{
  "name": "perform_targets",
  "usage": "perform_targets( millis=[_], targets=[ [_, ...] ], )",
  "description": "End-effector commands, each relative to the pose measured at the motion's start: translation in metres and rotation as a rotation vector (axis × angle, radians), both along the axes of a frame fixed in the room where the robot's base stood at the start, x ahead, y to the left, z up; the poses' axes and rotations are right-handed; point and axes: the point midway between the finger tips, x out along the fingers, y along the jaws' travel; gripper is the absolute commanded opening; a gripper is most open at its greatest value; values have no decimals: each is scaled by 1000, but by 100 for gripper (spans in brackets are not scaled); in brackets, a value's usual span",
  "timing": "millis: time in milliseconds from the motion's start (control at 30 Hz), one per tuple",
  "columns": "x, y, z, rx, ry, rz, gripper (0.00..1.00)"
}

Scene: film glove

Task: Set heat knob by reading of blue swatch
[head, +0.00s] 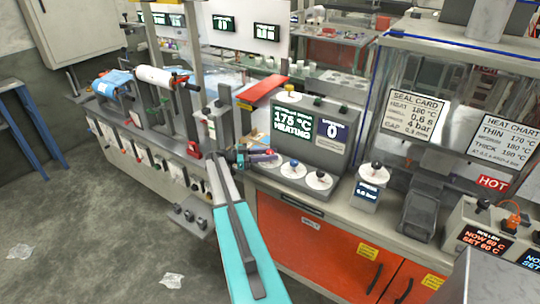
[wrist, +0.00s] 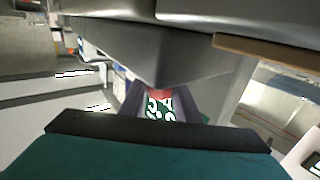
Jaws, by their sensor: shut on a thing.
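The sealer's control box (head: 312,157) stands on the bench at centre. Its green display (head: 292,122) reads 175 °C HEATING, and a counter beside it (head: 333,131) reads 0. My gripper (head: 256,156) is at the box's left dial and shut on a small knob there, seemingly the heat knob, mostly hidden by the fingers. In the wrist view a red piece (wrist: 158,93) shows between the dark fingers, with green display lettering beyond. Two more dials show to the right, one with a blue knob (head: 293,163). I cannot pick out a blue swatch for certain.
A seal card (head: 413,113) lists heat 180 °C, 0.6 s and 4 bar. A heat chart (head: 509,138) hangs right of it, with thin at 170 °C. Blue film (head: 112,82) lies on the left machine. A pressure knob unit (head: 369,187) stands right of the box.

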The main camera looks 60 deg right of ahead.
Motion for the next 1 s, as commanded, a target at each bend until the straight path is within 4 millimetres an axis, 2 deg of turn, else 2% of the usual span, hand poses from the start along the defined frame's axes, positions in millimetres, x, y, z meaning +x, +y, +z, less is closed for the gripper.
perform_targets(
  millis=[67, 100, 200, 667, 1000],
  targets=[
    [-2, 0, -1, 1, -1, -2, 7],
    [-2, 0, -1, 0, 0, -2, 34],
    [-1, 0, -1, 0, 0, -2, 48],
    [5, 4, -1, -1, -1, 1, 48],
    [37, 29, -4, 0, 0, 1, 48]
  ],
)
